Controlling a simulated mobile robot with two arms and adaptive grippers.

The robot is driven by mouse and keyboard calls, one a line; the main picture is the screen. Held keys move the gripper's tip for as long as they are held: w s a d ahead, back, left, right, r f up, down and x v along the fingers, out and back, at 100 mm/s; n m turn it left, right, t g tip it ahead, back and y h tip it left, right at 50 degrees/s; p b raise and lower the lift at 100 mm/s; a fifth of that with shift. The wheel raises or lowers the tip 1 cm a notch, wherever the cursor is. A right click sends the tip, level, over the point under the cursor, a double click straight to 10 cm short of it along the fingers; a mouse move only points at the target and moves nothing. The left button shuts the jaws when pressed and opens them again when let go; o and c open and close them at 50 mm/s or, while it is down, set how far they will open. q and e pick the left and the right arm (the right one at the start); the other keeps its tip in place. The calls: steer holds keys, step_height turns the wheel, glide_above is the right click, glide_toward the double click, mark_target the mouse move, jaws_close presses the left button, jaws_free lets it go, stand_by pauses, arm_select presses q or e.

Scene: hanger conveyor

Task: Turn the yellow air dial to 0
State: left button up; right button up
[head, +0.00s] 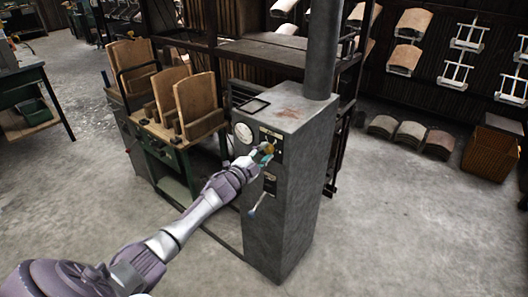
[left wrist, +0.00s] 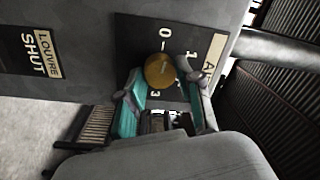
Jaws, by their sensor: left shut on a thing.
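The yellow air dial (head: 268,147) is on the front of a grey metal cabinet (head: 294,190), near its top. It also shows in the left wrist view as a round brass-yellow knob (left wrist: 160,70) on a black plate (left wrist: 181,45) marked 0, 1 and 3; another mark is hidden. My left gripper (head: 262,153) is at the dial, its teal-padded fingers on either side of it, shut on it. In the left wrist view the gripper (left wrist: 163,95) covers the lower part of the plate. I cannot tell where the dial points. My right gripper is not in view.
A round white gauge (head: 243,133) sits left of the dial. A lever (head: 257,204) sticks out below it. A louvre label reading SHUT (left wrist: 40,54) is on the cabinet. A green-framed bench with wooden boards (head: 195,105) stands to the left. The floor in front is clear.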

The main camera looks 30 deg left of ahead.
arm_select(q)
steer(key=shift+f+n, duration=0.1)
steer(key=shift+n, duration=0.7)
steer(key=o, duration=1.2)
steer(key=shift+c, duration=0.2)
steer(key=s, duration=1.2)
steer(key=shift+a+f, duration=0.25)
steer(key=shift+a, duration=0.1)
